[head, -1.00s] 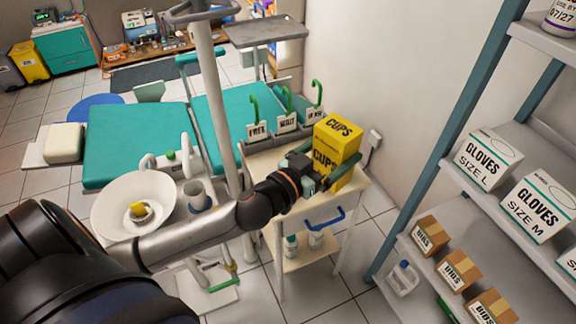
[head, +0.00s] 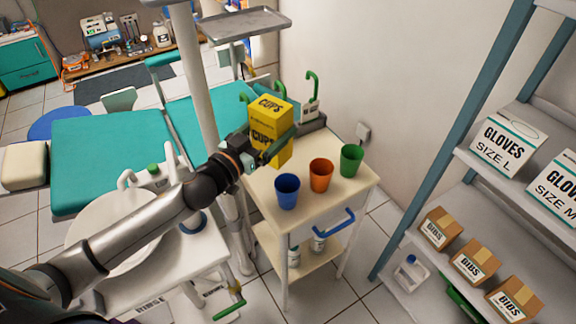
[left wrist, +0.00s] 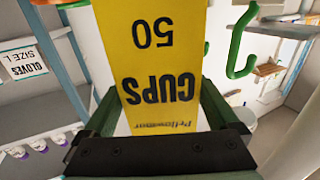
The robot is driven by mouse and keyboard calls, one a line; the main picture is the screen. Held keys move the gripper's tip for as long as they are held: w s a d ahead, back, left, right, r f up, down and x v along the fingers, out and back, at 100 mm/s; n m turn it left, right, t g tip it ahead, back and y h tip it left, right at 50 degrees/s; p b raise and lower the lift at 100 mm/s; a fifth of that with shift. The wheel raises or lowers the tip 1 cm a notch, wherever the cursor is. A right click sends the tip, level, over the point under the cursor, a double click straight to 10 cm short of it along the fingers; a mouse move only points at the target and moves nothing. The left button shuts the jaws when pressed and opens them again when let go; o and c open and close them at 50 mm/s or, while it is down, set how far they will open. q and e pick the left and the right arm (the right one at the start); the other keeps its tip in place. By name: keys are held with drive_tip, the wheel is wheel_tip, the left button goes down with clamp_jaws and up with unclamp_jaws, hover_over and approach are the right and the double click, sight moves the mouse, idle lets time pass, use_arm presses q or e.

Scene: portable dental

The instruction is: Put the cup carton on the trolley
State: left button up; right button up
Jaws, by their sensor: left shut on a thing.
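The yellow cup carton (head: 271,133), marked CUPS, is upright in the head view, over the back left part of the trolley. My left gripper (head: 268,150) is shut on it, with a green finger on its side; the left wrist view shows the carton (left wrist: 155,50) between both fingers. The trolley (head: 325,207) has a cream top, a blue handle and a lower shelf. I cannot tell whether the carton touches the trolley top. My right gripper is not in view.
Blue (head: 287,191), orange (head: 321,175) and green (head: 351,160) cups stand on the trolley top. A grey holder with green hooks (head: 311,92) is behind the carton. A shelf rack with glove boxes (head: 503,139) and bibs boxes (head: 473,262) stands at the right.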

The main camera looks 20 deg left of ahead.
sight(265, 148)
use_arm(q)
wheel_tip(265, 148, down, 4)
drive_tip(key=shift+r+b, duration=0.15)
drive_tip(key=shift+b, duration=0.4)
drive_tip(key=shift+d+f+b, duration=0.1)
drive_tip(key=shift+f+b, duration=0.2)
drive_tip(key=shift+f, duration=0.45)
wheel_tip(265, 148, down, 3)
drive_tip(key=shift+r+b, duration=0.2)
drive_tip(key=shift+b, duration=0.5)
drive_tip(key=shift+f, duration=0.25)
drive_tip(key=o, duration=1)
drive_tip(key=shift+f, duration=0.2)
drive_tip(key=shift+o, duration=0.7)
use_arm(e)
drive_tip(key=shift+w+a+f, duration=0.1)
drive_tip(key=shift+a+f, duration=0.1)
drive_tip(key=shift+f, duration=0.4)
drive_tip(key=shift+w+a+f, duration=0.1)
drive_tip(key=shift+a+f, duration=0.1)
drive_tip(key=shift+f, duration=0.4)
